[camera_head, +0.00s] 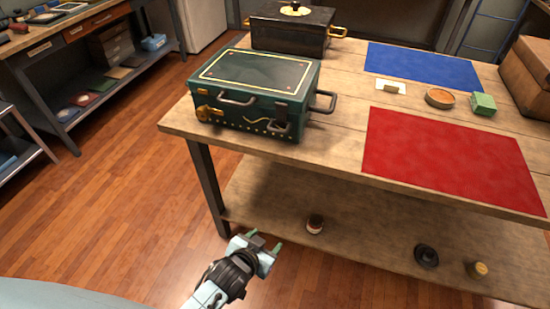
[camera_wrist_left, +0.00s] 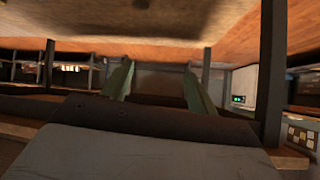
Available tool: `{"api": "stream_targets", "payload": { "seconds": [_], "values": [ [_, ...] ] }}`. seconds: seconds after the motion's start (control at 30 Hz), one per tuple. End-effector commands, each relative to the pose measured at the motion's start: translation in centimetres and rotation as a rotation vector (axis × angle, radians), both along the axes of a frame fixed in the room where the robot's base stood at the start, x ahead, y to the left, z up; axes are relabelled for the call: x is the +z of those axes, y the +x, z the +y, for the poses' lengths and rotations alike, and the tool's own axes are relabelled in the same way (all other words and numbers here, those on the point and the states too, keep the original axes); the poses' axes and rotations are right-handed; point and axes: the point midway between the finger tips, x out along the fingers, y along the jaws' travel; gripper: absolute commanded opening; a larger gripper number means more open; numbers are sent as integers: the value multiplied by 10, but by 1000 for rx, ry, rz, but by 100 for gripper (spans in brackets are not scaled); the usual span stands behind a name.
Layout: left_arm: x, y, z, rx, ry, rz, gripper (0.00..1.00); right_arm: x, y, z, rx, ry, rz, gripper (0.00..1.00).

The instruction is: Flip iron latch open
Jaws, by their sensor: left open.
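A dark green chest (camera_head: 262,85) with gold trim stands shut at the left end of the wooden table. A dark metal piece that looks like the iron latch (camera_head: 281,121) is on the right part of its front face; its exact position is too small to tell. A brass fitting (camera_head: 208,113) is at the front left. Grey handles are on the front and right side. My left gripper (camera_head: 259,240) is low, in front of the table and below the chest, apart from it. Its green fingers are spread and empty, also in the left wrist view (camera_wrist_left: 158,66). My right gripper is not visible.
The wooden table (camera_head: 345,160) has a lower shelf (camera_head: 300,212) with small items. A black chest (camera_head: 290,28) stands behind the green one. Blue (camera_head: 423,66) and red (camera_head: 450,157) mats lie right. The floor at left is clear.

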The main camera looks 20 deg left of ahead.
Motion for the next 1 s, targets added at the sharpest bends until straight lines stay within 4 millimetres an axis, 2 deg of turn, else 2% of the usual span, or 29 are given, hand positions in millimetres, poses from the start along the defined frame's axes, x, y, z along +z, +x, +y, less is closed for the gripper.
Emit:
{"api": "stream_targets", "payload": {
  "seconds": [0.03, 0.1, 0.2, 0.3, 0.4, 0.5, 0.6, 0.73, 1.0],
  "values": [
    [17, 16, -5, 8, -16, -81, 59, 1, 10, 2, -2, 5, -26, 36],
    [55, 32, -8, 24, -37, -183, 59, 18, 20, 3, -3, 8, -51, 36],
    [110, 42, -8, 54, -69, -324, 59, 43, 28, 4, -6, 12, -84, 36],
    [160, 40, -3, 88, -104, -447, 59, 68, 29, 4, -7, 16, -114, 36],
    [199, 32, 5, 119, -135, -543, 59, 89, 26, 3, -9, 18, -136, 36],
    [225, 24, 12, 142, -158, -607, 59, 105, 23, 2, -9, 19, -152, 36],
    [240, 18, 16, 156, -172, -642, 59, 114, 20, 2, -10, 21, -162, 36],
    [247, 18, 18, 161, -177, -656, 59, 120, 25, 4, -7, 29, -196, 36],
    [246, 35, 17, 159, -176, -658, 59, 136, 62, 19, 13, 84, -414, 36]
  ]
}}
